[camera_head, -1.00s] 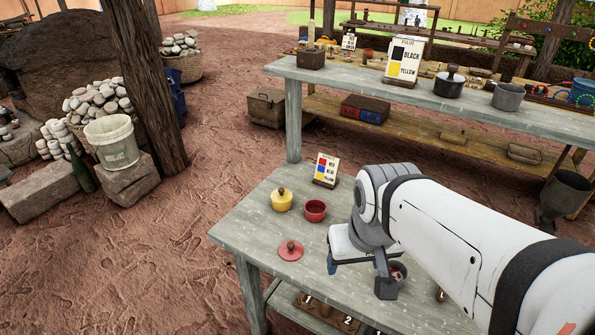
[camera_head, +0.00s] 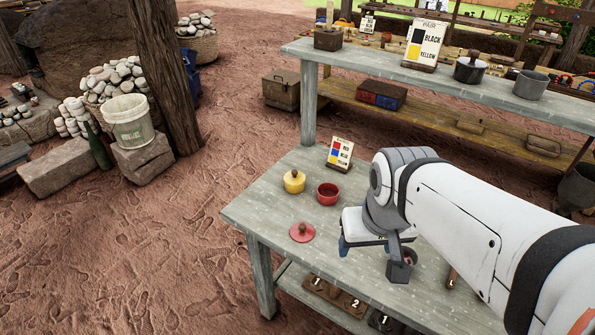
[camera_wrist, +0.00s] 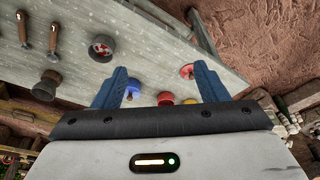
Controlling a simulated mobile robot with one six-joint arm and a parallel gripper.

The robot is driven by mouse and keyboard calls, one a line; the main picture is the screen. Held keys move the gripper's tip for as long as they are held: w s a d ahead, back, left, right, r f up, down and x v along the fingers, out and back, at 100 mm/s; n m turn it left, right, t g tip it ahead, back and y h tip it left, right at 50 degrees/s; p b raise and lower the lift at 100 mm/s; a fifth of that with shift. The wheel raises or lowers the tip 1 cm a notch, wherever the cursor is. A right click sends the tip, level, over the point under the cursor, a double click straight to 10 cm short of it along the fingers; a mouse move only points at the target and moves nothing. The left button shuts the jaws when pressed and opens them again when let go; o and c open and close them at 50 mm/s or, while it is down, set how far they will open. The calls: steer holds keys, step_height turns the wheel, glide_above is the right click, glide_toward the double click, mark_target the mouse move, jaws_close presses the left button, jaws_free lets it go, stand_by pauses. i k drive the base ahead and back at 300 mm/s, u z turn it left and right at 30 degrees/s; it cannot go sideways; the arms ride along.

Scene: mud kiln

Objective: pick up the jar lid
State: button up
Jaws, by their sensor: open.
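The jar lid, a flat red disc with a brown knob, lies on the grey near table in the head view (camera_head: 302,233). It also shows in the wrist view (camera_wrist: 187,72), near the tip of the right finger. A red open jar (camera_head: 327,194) and a yellow lidded jar (camera_head: 294,181) stand behind it. My gripper (camera_wrist: 160,70) is open and empty, its two blue fingers spread above the table. In the head view it is to the right of the lid, partly hidden by my arm. A blue jar (camera_wrist: 134,89) shows between the fingers in the wrist view.
A colour sign (camera_head: 340,154) stands behind the jars. A bowl with red contents (camera_wrist: 102,47) and wooden-handled tools (camera_wrist: 53,36) lie farther along the table. A second grey table (camera_head: 390,75) stands behind. The table's front-left corner is clear.

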mark_target(299, 232)
steer(key=z, duration=2.3)
steer(key=k, duration=1.3)
steer(key=u, duration=1.5)
steer(key=i, duration=1)
steer(key=u, duration=0.1)
